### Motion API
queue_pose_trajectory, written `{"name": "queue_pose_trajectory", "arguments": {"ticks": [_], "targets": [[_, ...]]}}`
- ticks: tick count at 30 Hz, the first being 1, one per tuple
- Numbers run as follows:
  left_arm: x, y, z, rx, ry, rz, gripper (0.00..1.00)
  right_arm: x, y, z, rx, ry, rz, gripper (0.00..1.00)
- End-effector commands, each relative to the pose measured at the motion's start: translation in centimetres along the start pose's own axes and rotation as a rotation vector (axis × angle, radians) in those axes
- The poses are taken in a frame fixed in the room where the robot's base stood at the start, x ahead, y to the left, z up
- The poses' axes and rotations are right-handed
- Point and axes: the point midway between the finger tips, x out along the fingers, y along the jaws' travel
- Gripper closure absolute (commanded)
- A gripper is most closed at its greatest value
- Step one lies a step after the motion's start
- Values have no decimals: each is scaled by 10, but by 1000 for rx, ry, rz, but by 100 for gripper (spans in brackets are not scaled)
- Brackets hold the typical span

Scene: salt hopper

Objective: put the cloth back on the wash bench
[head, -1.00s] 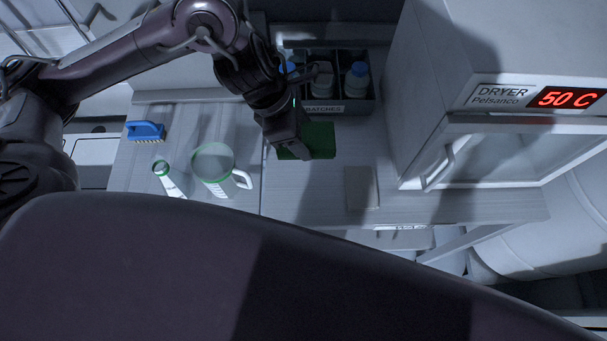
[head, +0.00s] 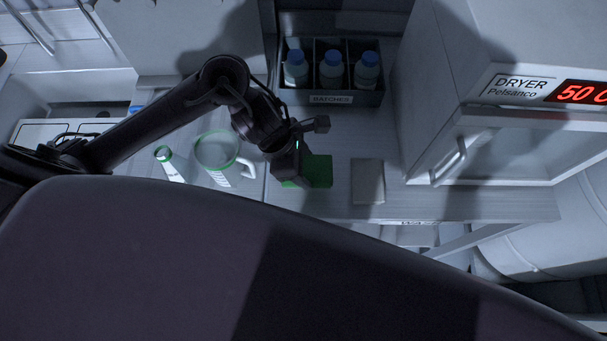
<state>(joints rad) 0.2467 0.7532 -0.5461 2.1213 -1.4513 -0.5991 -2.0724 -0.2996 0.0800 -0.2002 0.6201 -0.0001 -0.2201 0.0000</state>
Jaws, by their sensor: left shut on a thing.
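A green cloth (head: 320,172) shows in the head view, over the front part of the bench top near the middle of the picture. My left gripper (head: 291,180) is shut on the cloth's left side, and its fingers hide that part. I cannot tell whether the cloth touches the bench top. The bench section on the left (head: 205,195) bears a jug with a green rim (head: 217,152) and a white bottle with a green rim (head: 170,165). A seam between the bench sections runs just left of my gripper. My right gripper is not in view.
A pale flat square (head: 368,181) lies just right of the cloth. A dark divided box marked BATCHES (head: 345,99) with blue-capped bottles stands behind. The dryer (head: 500,150) with its door handle bounds the right. My arm mostly hides a blue brush (head: 135,110).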

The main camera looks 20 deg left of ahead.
Motion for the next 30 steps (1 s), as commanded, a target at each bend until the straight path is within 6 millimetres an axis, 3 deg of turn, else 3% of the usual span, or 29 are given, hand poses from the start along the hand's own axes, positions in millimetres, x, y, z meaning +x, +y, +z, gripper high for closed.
{"name": "queue_pose_trajectory", "arguments": {"ticks": [12, 26, 27, 30], "targets": [[44, 0, -18, -3, 0, -2, 63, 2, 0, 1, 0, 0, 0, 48], [51, 1, -21, 2, 0, 1, 63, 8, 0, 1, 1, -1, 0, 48], [49, 1, -20, 1, 0, 1, 38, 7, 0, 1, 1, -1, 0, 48], [49, 1, -20, 1, 0, 1, 25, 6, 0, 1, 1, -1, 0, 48]]}}
